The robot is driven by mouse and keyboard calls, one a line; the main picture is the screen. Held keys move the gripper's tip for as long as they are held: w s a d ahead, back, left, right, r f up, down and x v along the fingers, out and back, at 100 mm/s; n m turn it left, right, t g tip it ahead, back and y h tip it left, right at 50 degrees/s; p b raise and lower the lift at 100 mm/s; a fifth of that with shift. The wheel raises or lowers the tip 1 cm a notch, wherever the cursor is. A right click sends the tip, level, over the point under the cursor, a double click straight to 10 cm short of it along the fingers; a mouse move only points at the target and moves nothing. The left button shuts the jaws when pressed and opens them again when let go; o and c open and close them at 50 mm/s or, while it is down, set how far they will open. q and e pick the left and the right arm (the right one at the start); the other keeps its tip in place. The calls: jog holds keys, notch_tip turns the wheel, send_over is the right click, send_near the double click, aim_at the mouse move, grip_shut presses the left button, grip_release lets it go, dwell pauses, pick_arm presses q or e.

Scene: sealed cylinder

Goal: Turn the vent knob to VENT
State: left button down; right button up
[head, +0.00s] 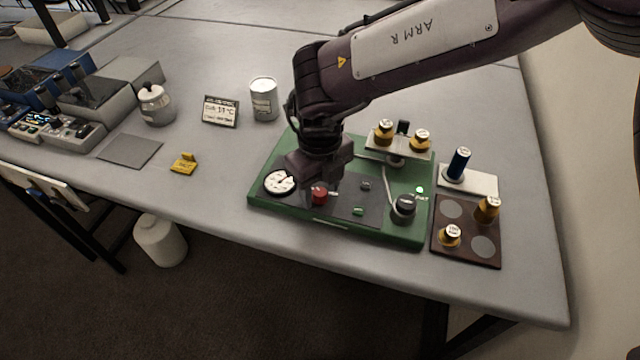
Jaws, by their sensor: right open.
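A green panel (378,235) lies on the table. A red knob (319,194) and a round white dial (279,182) sit on its left part. A black knob (404,207) stands at its right front. The lettering is too small to tell which knob is the vent knob. My right gripper (318,186) points down over the panel's left part, right by the red knob, and is open. Its fingers partly hide the knob, and I cannot tell whether they touch it. My left gripper is not in view.
A raised stand (382,149) with amber vials is at the panel's back. To the right are a blue-capped cylinder on a white block (482,183) and a brown vial tray (466,231). A white canister (263,99) and small sign (220,111) stand left behind.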

jog(key=c, duration=1)
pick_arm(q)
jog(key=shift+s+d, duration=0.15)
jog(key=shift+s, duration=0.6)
